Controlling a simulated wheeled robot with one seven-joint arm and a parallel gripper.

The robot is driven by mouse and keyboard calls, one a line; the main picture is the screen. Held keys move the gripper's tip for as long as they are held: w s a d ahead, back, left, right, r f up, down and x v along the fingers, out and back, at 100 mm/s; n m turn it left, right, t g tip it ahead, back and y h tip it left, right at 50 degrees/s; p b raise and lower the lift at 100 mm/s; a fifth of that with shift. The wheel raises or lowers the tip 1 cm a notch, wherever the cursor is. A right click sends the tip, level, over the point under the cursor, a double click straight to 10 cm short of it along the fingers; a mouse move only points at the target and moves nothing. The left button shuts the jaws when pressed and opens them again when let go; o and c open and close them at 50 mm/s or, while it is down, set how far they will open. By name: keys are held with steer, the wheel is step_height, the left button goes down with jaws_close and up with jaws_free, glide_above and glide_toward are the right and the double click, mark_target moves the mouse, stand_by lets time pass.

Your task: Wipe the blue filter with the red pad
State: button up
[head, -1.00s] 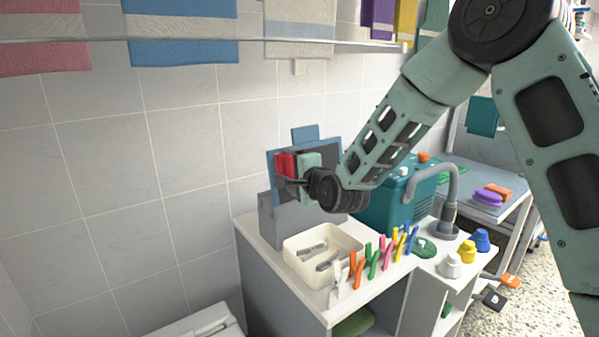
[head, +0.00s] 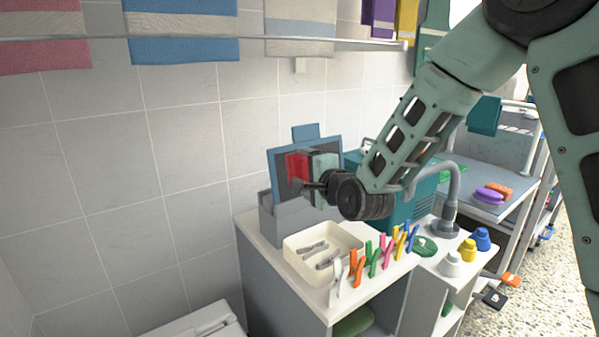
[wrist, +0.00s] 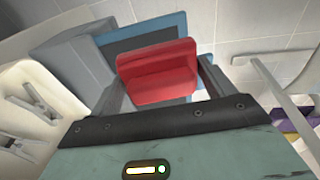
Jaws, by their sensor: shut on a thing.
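The blue filter (head: 275,172) is a dark panel in a blue frame, standing upright in a grey holder (head: 283,222) against the tiled wall. It also shows behind the pad in the wrist view (wrist: 117,44). The red pad (head: 296,166) is in front of the filter's dark face. My gripper (head: 309,188) is shut on the pad, with a finger on each side of it in the wrist view (wrist: 160,86). The pad overlaps the filter in both views; I cannot tell whether they touch. Part of the filter is hidden behind the pad and gripper.
A cream tray (head: 352,238) with grey clips stands below, in front of the holder. Several coloured clips (head: 373,258) line its right side. A teal box (head: 398,207) and a grey tap (head: 452,190) are to the right. A rail (head: 200,37) with towels runs above.

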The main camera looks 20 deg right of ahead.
steer(key=shift+s+r, duration=0.1)
steer(key=shift+s, duration=0.1)
steer(key=shift+d, duration=0.1)
steer(key=v, duration=0.3)
steer(key=shift+d, duration=0.15)
stand_by(0.8)
